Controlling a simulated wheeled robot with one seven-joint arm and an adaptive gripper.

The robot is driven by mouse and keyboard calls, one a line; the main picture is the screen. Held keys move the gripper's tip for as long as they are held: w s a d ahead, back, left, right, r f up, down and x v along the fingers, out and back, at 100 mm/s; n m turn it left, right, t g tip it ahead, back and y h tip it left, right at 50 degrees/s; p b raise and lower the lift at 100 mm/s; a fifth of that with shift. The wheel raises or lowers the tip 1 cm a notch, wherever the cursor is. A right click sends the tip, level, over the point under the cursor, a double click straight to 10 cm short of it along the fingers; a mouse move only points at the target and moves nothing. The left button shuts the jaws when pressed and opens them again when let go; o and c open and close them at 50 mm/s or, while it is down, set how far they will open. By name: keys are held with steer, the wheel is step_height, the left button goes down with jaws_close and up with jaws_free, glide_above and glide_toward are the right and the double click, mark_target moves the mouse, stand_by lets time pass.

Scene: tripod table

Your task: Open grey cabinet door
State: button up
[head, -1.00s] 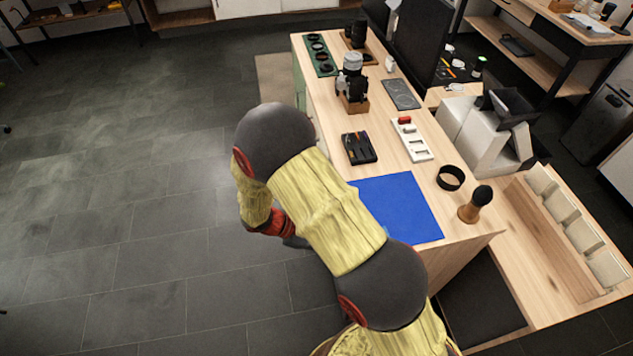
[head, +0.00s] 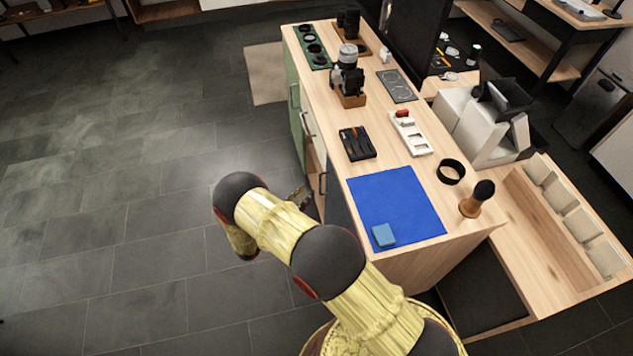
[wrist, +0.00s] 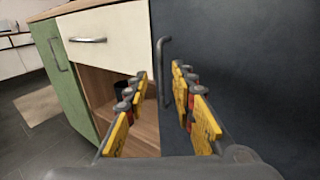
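The grey cabinet door (wrist: 245,75) is a dark blue-grey panel filling the right of the wrist view, and it looks closed. Its vertical dark handle (wrist: 163,62) is near the door's left edge. In the head view the handle (head: 322,184) shows at the cabinet front, and the door (head: 336,200) is partly hidden. My gripper (wrist: 159,76) is open, its yellow-padded fingers pointing at the cabinet. The handle appears between the fingertips in the wrist view; I cannot tell whether they reach around it.
Left of the door are a white drawer (wrist: 105,38) over an open wooden shelf space and a green door (wrist: 58,65). The floor left of the cabinet is clear.

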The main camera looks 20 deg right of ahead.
steer(key=b+x, duration=0.1)
steer(key=x, duration=0.6)
steer(key=shift+d, duration=0.2)
steer(key=shift+c, duration=0.4)
jaws_close()
stand_by(0.4)
